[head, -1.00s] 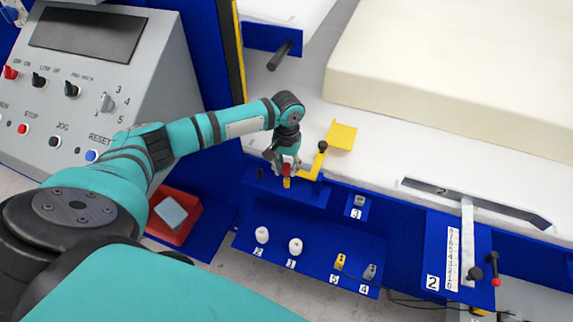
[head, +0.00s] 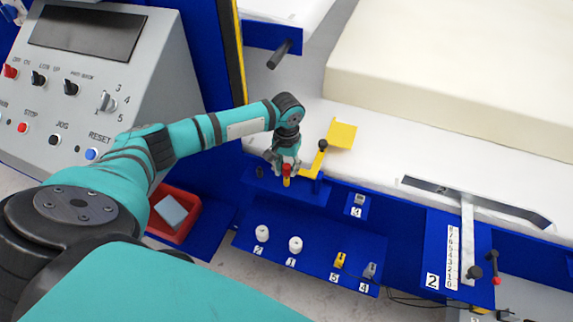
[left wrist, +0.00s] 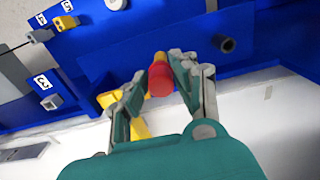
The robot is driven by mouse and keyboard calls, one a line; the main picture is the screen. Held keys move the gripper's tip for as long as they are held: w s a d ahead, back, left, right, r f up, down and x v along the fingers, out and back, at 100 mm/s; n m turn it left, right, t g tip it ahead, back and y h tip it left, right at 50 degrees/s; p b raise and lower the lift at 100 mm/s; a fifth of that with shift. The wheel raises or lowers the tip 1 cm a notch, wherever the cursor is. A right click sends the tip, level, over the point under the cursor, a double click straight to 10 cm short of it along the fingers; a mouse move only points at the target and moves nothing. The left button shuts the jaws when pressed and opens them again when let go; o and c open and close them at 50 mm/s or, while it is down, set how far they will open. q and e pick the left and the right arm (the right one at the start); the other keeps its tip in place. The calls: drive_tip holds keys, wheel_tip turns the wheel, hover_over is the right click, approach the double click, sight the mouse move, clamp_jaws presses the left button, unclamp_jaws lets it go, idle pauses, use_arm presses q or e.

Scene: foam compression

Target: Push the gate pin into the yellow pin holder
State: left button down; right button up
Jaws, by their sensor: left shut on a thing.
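The gate pin (head: 286,168) has a red head and also shows in the left wrist view (left wrist: 160,80). My left gripper (head: 284,164) is shut on it, with one finger on each side of the red head in the left wrist view (left wrist: 158,76). My right gripper is out of view.
A yellow gate arm (head: 316,164) with a black knob and yellow plate (head: 341,135) stands just right of my gripper. A dark round peg (head: 260,172) is to its left. Numbered white knobs (head: 295,244) sit on the lower blue panel. A red tray (head: 166,226) lies lower left.

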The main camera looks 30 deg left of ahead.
sight(287, 166)
use_arm(q)
drive_tip(key=shift+f, duration=1.1)
drive_tip(key=c, duration=1)
unclamp_jaws()
drive_tip(key=shift+o, duration=0.2)
drive_tip(key=shift+r, duration=0.1)
drive_tip(key=shift+r+p, duration=2.9)
drive_tip(key=shift+p, duration=0.7)
